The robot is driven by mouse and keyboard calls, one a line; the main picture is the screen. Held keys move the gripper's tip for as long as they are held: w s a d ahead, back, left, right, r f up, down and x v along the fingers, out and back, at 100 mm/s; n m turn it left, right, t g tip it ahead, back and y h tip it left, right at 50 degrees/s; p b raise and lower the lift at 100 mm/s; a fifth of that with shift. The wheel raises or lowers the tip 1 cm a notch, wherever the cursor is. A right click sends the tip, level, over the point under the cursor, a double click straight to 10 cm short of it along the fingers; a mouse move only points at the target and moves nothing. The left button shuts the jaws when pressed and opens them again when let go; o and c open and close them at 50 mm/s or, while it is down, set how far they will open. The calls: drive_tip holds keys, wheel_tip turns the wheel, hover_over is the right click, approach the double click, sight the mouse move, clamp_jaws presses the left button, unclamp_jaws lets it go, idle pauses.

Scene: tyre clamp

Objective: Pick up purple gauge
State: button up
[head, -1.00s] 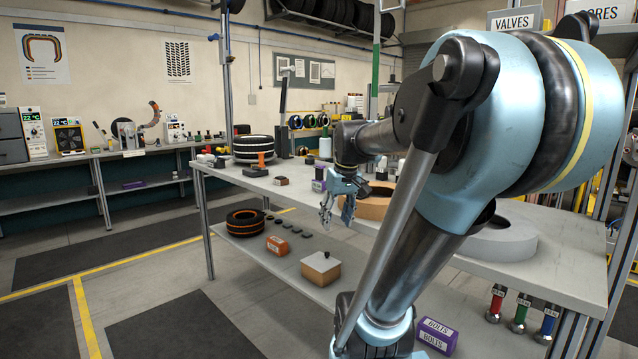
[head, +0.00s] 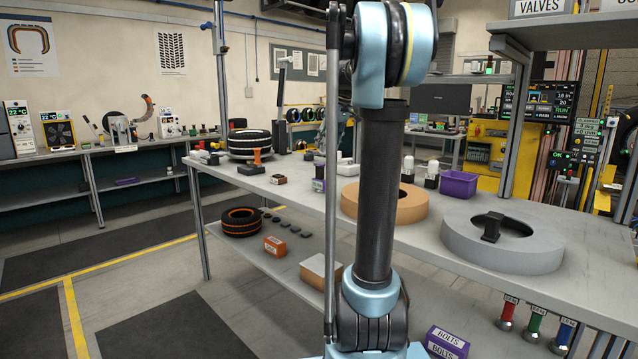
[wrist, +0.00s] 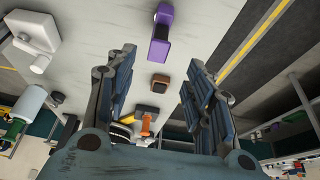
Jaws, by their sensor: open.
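The purple gauge (head: 318,185) stands on the upper tabletop, just left of my arm in the head view. In the wrist view it is the purple block with a dark face (wrist: 160,38), at the top centre. My gripper (wrist: 158,72) is open and empty, with its two fingers spread left and right. The gauge shows beyond the fingertips, roughly in line with the gap, and is not touched. In the head view my arm hides most of the gripper.
A small brown-and-dark block (wrist: 159,82) and an orange item (wrist: 147,123) show between the fingers. A white item (wrist: 36,35) lies to the left. In the head view a tan ring (head: 412,207), a grey ring (head: 530,258) and a purple bin (head: 458,184) share the table.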

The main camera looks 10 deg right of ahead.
approach(317, 179)
drive_tip(key=w+f, duration=0.1)
drive_tip(key=f, duration=0.1)
drive_tip(key=w+a+f, duration=0.1)
drive_tip(key=w+f, duration=0.1)
drive_tip(key=shift+w+f, duration=0.15)
drive_tip(key=shift+f, duration=0.05)
drive_tip(key=shift+x, duration=2.95)
drive_tip(key=shift+d+f, duration=0.1)
drive_tip(key=shift+d, duration=0.05)
drive_tip(key=shift+c, duration=0.5)
clamp_jaws()
